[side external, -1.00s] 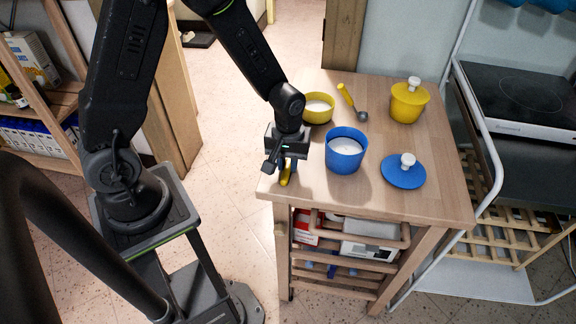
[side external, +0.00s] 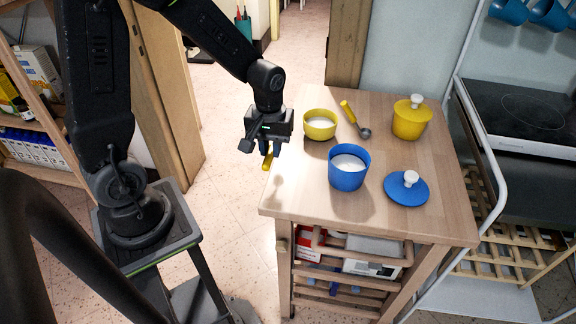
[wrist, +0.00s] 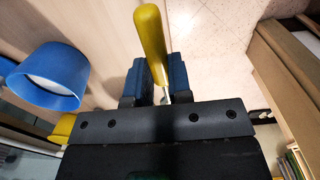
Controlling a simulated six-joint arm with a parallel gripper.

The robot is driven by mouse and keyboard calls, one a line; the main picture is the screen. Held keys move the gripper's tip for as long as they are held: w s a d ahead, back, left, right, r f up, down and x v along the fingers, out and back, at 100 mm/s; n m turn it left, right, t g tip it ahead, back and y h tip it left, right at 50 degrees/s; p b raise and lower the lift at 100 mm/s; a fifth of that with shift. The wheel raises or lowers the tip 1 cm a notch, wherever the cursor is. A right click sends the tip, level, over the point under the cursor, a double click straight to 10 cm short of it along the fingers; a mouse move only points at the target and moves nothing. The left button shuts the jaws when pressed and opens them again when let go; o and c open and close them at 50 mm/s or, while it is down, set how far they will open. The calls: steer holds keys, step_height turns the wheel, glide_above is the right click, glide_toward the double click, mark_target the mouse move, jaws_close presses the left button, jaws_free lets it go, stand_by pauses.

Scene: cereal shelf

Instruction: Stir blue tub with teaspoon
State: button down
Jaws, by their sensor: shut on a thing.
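My gripper (side external: 270,149) is shut on a yellow-handled utensil (side external: 267,162), raised at the table's left edge. In the wrist view the yellow handle (wrist: 151,40) sticks out between the blue-padded fingers (wrist: 152,82); its metal end is mostly hidden, so I cannot see its bowl. The blue tub (side external: 348,171) stands open and upright on the table, right of my gripper, with white contents. It also shows in the wrist view (wrist: 62,68) at left. The blue lid (side external: 406,191) with a white knob lies to the tub's right.
An open yellow tub (side external: 320,127) with white contents stands behind the blue tub. Another yellow-handled spoon (side external: 350,113) lies beside it. A lidded yellow tub (side external: 411,121) stands at back right. The wooden table's (side external: 310,205) front left is clear. A stove (side external: 525,110) is at right.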

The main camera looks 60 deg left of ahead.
steer(key=s+a+r, duration=0.2)
steer(key=a+r, duration=0.1)
steer(key=a, duration=0.2)
steer(key=w+d+r+n+h, duration=0.35)
steer(key=w+d+h, duration=0.3)
steer(key=d, duration=0.35)
steer(key=w+d+r+n+h, duration=0.3)
steer(key=w+d+r+h, duration=0.2)
steer(key=d+h, duration=0.35)
steer(key=shift+t, duration=0.4)
steer(key=shift+w+a+f, duration=0.45)
steer(key=shift+w+f, duration=0.05)
steer(key=shift+f, duration=1.4)
steer(key=shift+w+a+f, duration=0.4)
steer(key=shift+w+f, duration=0.1)
steer(key=shift+f, duration=1.45)
steer(key=shift+w+a+f, duration=0.45)
steer(key=shift+w+f, duration=0.05)
steer(key=shift+f, duration=1.4)
